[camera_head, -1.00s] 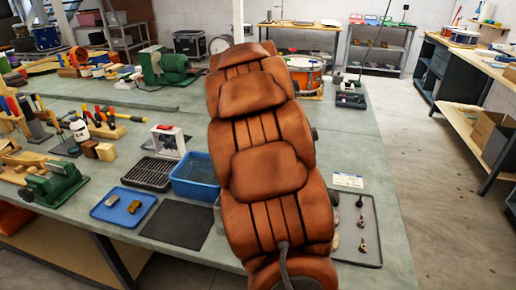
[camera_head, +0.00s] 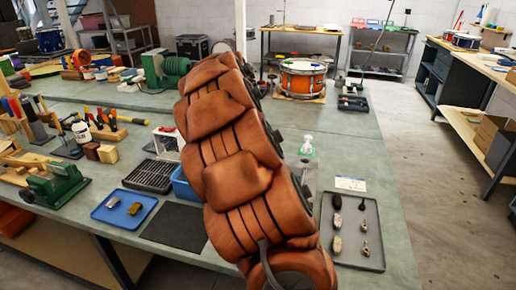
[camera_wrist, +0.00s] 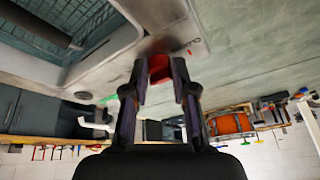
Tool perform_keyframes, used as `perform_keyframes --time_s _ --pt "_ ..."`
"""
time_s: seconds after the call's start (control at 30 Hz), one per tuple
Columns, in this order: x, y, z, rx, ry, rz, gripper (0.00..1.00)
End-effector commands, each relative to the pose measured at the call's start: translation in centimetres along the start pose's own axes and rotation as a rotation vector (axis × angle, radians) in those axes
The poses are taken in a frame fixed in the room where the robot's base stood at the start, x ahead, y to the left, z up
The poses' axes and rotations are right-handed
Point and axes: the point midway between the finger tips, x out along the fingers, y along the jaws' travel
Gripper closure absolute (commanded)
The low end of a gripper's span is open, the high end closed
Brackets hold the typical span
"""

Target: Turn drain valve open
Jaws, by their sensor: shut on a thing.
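The drain valve shows as a small red part (camera_wrist: 159,68) in the wrist view, at the edge of a pale grey block beside a basin. My gripper (camera_wrist: 160,76) has its two dark fingers on either side of this red part and is shut on it. How far the valve is turned cannot be told. In the head view my gripper and the valve are hidden behind my brown padded arm. A blue tub (camera_head: 183,188) shows only partly there, left of my arm.
A grey tray (camera_head: 372,258) with several small parts lies right of my arm, behind it a clear pump bottle (camera_head: 307,146). A blue tray (camera_head: 111,215), a dark mat (camera_head: 172,226) and a black rack (camera_head: 152,175) lie to the left. An orange drum (camera_head: 302,78) stands behind.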

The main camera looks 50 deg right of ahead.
Motion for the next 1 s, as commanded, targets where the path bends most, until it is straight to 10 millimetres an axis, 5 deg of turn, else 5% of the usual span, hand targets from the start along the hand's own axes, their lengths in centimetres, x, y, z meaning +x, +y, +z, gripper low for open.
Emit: perform_keyframes --time_s 0.3,0.33,0.53,1.0 --pt "0.0 0.2 -0.3 0.001 0.005 0.003 1.0" --pt "0.0 0.2 -0.3 0.001 0.005 0.003 0.71" --pt "0.0 0.1 -0.1 -0.001 0.002 0.002 0.5" --pt "-1.2 0.0 0.1 -0.003 0.0 0.0 0.49"
